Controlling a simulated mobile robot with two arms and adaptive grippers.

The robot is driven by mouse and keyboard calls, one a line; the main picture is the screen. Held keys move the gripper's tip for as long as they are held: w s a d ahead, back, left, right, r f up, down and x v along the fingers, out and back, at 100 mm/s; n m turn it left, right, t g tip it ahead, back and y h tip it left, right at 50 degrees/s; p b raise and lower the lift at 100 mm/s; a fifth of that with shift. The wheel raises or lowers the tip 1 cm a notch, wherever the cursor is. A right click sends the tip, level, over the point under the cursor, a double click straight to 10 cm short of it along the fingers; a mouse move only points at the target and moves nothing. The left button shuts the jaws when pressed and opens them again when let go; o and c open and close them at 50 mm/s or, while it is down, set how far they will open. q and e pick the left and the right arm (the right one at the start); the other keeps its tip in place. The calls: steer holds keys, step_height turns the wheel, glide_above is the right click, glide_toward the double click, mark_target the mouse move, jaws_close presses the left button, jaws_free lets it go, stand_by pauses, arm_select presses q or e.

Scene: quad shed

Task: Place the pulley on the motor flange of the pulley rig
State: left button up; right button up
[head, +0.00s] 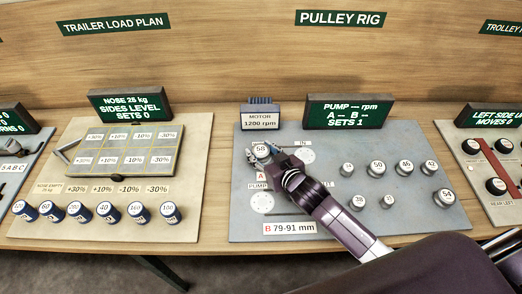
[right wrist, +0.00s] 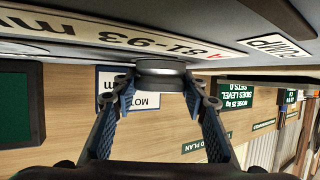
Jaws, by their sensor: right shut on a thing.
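The pulley marked 58 (head: 261,149) is a grey metal disc with a white top, just in front of the motor block (head: 260,119) on the pulley rig board (head: 345,223). My right gripper (head: 272,158) is at its near right side. In the right wrist view the pulley (right wrist: 160,72) sits between the fingertips of my right gripper (right wrist: 163,90), which is shut on it. The motor flange is hidden, apparently under the pulley and gripper; I cannot tell whether the pulley touches it. My left gripper is not in view.
Several other pulleys, among them one marked 50 (head: 377,168) and one marked 54 (head: 443,198), stand on the board's right. Pale flanges lie right of the held pulley (head: 308,155) and nearer (head: 262,202). The pump display (head: 348,111) stands behind; the trailer board (head: 205,200) is left.

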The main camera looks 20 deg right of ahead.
steer(key=shift+f, duration=0.1)
steer(key=o, duration=1.3)
steer(key=shift+r, duration=0.25)
steer(key=shift+s+d, duration=0.1)
steer(key=shift+s, duration=0.15)
steer(key=b+v, duration=0.1)
steer(key=v, duration=1)
steer(key=shift+s+r, duration=0.1)
steer(key=shift+s, duration=0.1)
